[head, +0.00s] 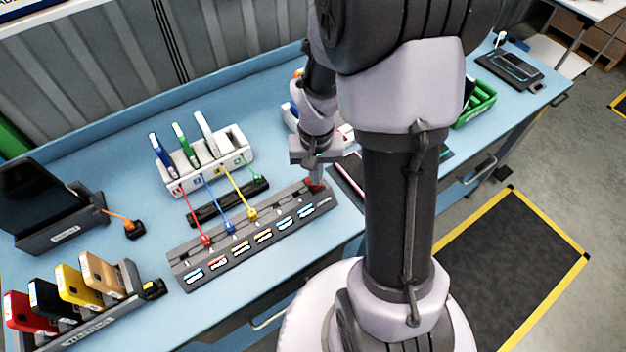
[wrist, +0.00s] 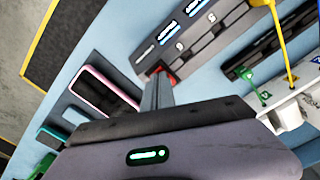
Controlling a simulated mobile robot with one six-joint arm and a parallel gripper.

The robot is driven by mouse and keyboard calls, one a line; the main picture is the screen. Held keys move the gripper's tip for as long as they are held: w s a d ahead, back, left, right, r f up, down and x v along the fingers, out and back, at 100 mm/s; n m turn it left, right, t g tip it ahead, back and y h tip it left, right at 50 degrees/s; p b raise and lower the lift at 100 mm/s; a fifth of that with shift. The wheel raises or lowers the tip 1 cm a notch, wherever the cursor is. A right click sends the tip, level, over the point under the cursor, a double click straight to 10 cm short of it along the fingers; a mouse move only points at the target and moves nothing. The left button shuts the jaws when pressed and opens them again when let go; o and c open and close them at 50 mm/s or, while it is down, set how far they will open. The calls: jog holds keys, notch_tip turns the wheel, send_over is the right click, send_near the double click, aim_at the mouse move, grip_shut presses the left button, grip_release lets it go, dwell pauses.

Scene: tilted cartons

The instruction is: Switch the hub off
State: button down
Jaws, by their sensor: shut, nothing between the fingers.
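The hub (head: 222,262) is a long grey strip on the blue bench, with a row of lit labels and several coloured plugs in it. Its red switch (head: 314,185) is at the right end; it also shows in the wrist view (wrist: 161,82). My gripper (head: 316,180) points down at the switch from above. In the wrist view my gripper (wrist: 157,92) is shut and empty, its fingertips right at the red switch and partly covering it. I cannot tell whether they touch it or which way the switch is set.
A white rack (head: 236,152) with upright devices stands behind the hub, wired by coloured cables. A black bar (head: 203,214) lies between them. A pink-edged phone (wrist: 104,90) lies close beside the switch end. Phones in a grey rack (head: 118,303) stand at front left.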

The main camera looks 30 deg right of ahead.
jog(key=shift+f, duration=0.2)
notch_tip(320, 180, up, 7)
jog(key=p, duration=0.5)
dwell(0.4)
